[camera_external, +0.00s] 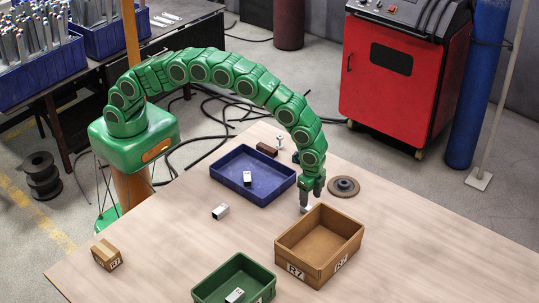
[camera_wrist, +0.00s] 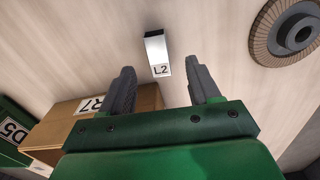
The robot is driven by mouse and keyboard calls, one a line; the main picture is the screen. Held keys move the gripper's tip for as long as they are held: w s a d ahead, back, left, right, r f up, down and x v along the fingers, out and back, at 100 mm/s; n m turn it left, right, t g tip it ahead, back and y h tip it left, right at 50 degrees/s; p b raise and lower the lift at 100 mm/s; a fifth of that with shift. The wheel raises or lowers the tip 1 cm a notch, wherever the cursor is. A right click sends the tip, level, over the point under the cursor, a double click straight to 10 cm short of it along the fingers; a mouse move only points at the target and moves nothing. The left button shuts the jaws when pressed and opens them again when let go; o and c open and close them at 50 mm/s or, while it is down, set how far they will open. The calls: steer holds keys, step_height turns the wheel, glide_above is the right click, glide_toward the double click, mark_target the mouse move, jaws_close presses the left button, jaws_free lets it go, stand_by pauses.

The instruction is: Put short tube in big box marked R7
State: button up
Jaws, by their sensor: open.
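A short metal tube with an L2 label (camera_wrist: 158,55) lies on the table below my gripper, apart from the fingers and seen between them in the wrist view. In the external view a bit of this tube (camera_external: 305,209) shows just under the fingertips, beside the box. My gripper (camera_external: 313,194) is open and empty; its two fingers also show in the wrist view (camera_wrist: 161,76). The big brown box marked R7 (camera_external: 296,271) stands open right in front of it, and also shows in the wrist view (camera_wrist: 91,105). Its visible interior looks empty.
A blue tray (camera_external: 226,190) holds a small light piece. A green box (camera_external: 213,292) holds another. A metal piece (camera_external: 220,211) lies between them. A small carton (camera_external: 107,255) sits left. A round disc (camera_external: 344,187) lies right of my gripper. The table's right side is clear.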

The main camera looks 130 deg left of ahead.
mark_target(310, 206)
steer(key=shift+d+f, duration=0.1)
steer(key=shift+f, duration=2.25)
steer(key=shift+c, duration=0.3)
jaws_close()
steer(key=shift+w+r, duration=0.1)
steer(key=shift+r, duration=0.05)
